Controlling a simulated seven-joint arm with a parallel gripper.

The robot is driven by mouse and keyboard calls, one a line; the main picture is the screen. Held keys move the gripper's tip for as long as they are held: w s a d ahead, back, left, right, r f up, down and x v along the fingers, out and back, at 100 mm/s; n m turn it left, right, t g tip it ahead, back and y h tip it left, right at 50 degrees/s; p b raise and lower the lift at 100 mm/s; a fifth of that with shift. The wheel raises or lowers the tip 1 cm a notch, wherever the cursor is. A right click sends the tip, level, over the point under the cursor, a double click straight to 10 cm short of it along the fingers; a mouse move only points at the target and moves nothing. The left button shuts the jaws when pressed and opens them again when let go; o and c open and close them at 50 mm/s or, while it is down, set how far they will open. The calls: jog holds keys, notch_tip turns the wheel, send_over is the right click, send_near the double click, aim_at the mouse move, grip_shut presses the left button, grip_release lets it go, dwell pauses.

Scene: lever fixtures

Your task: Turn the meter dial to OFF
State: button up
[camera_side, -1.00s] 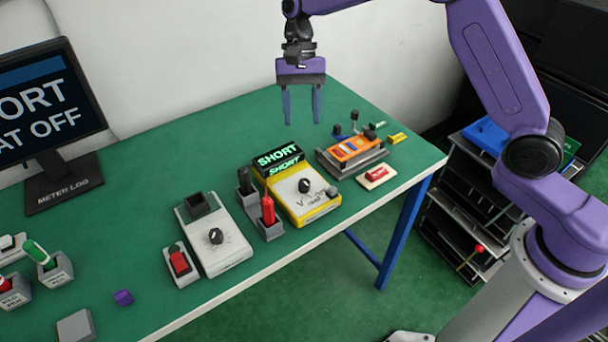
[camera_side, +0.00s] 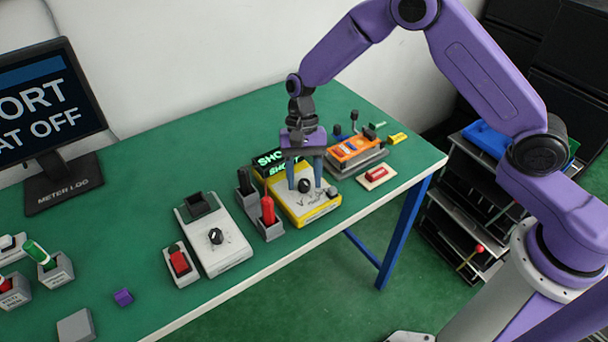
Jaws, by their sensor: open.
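The yellow meter (camera_side: 316,210) sits on the green table, with a white face and a black dial (camera_side: 304,186). Its raised screen (camera_side: 271,162) shows green "SHORT" lettering, now partly hidden behind my gripper. My gripper (camera_side: 305,184) points down over the meter, open, with one blue finger to each side of the dial. I cannot tell whether the fingers touch the dial or which mark it points at. The monitor (camera_side: 45,98) at the left shows cut-off text reading "ORT" and "AT OFF".
Red and black probes stand in a grey holder (camera_side: 270,230) just left of the meter. A white device (camera_side: 213,243) with its own dial is further left. An orange unit (camera_side: 357,150) and a red switch (camera_side: 376,174) are close on the right.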

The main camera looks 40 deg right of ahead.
grip_shut()
dwell(0.3)
jog(key=n, duration=0.2)
jog(key=n+h, duration=0.1)
jog(key=n, duration=0.1)
jog(key=shift+w+a+n+g+h, duration=0.1)
jog(key=shift+a+n+g+h, duration=0.05)
jog(key=shift+n+g+h, duration=0.15)
jog(key=shift+n+h, duration=0.8)
jog(key=shift+n, duration=1.3)
jog(key=shift+a, duration=0.1)
grip_release()
